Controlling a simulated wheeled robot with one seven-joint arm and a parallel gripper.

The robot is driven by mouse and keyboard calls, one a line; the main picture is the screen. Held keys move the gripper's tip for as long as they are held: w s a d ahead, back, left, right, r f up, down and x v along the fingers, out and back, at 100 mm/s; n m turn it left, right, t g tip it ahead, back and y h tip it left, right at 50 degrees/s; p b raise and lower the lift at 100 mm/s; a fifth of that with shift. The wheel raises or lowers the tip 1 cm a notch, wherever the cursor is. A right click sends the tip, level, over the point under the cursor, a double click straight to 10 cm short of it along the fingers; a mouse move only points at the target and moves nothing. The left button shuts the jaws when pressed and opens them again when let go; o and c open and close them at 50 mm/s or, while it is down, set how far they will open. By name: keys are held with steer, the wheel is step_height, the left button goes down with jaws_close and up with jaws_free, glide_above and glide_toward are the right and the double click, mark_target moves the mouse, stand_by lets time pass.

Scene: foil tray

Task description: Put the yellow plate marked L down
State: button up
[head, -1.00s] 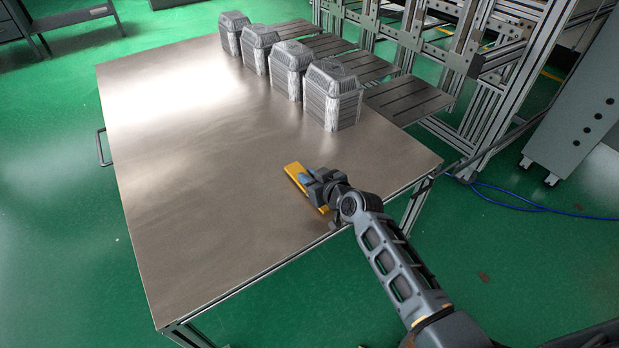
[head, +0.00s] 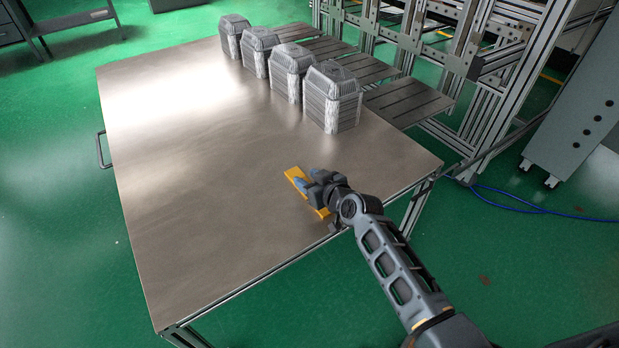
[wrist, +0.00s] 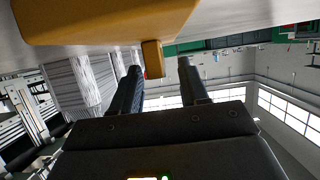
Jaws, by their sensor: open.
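The yellow plate (head: 293,175) lies on the metal table (head: 205,200) near its front right edge, partly hidden by my gripper. I cannot make out the L mark. My gripper (head: 307,184) is right over the plate in the head view. In the wrist view the plate (wrist: 100,20) fills the top left, and a small yellow tab (wrist: 152,60) sticks out from it. My open gripper (wrist: 160,78) has one finger on each side of this tab, with a visible gap to both fingers.
Several grey ribbed, box-shaped parts (head: 332,98) stand in a row along the table's back right side. Slotted grey plates (head: 407,99) and an aluminium frame (head: 450,50) lie beyond them. The left and middle of the table are clear.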

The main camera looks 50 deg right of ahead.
steer(key=shift+r+p, duration=0.1)
steer(key=shift+p, duration=0.35)
steer(key=v, duration=1.2)
steer(key=shift+p, duration=0.3)
steer(key=s+a, duration=0.7)
steer(key=s, duration=0.1)
steer(key=s+a+r+n+t+y, duration=0.1)
steer(key=s+a+r+y, duration=0.1)
steer(key=s+a+r, duration=0.4)
steer(key=s+a+r+n+y, duration=0.1)
steer(key=s+a+r+n, duration=0.1)
steer(key=s+a+r, duration=0.4)
steer(key=s+r, duration=0.4)
steer(key=s, duration=0.2)
steer(key=shift+s+a+r+t+y, duration=0.3)
steer(key=shift+a+t+y, duration=0.1)
steer(key=shift+d, duration=0.1)
